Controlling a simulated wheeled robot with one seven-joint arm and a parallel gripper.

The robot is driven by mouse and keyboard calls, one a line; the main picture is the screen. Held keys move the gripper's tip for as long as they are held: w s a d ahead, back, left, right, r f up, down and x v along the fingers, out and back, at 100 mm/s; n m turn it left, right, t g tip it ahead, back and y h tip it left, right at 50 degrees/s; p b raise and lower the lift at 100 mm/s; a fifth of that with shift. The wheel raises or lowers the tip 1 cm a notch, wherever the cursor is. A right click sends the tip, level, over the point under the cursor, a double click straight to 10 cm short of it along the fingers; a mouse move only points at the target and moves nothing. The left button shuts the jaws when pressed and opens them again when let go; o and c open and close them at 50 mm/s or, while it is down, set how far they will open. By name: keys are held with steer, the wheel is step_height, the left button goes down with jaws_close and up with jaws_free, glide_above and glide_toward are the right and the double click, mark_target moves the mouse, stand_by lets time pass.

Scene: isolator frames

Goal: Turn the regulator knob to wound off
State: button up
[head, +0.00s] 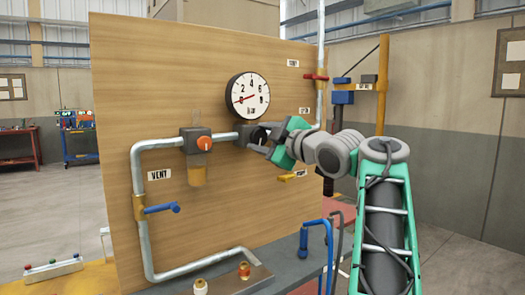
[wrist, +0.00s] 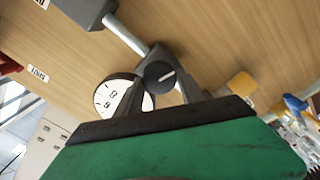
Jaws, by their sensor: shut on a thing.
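The regulator knob (wrist: 161,74) is dark and round with a pale line on its face. It sits on the grey pipe below the round gauge (head: 248,95). My gripper (head: 262,141) is at the knob, its fingers on either side of it and shut on it. In the wrist view the gripper (wrist: 160,88) shows one finger on each side of the knob. The gauge's red needle lies near the 0 mark. In the head view the fingers hide most of the knob.
Left of the knob is a filter unit with an orange-red dial (head: 204,143). A blue handle (head: 162,208) is below the VENT label. A red handle (head: 316,77) is at upper right. A yellow handle (head: 293,177) is just below my gripper. The wooden panel (head: 150,90) stands behind.

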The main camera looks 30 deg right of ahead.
steer(key=shift+f+n+b, duration=0.15)
steer(key=shift+n+b, duration=0.85)
steer(key=shift+n, duration=0.5)
steer(key=o, duration=1.3)
steer(key=s, duration=0.7)
steer(key=shift+s+d, duration=0.35)
steer(key=shift+s, duration=0.05)
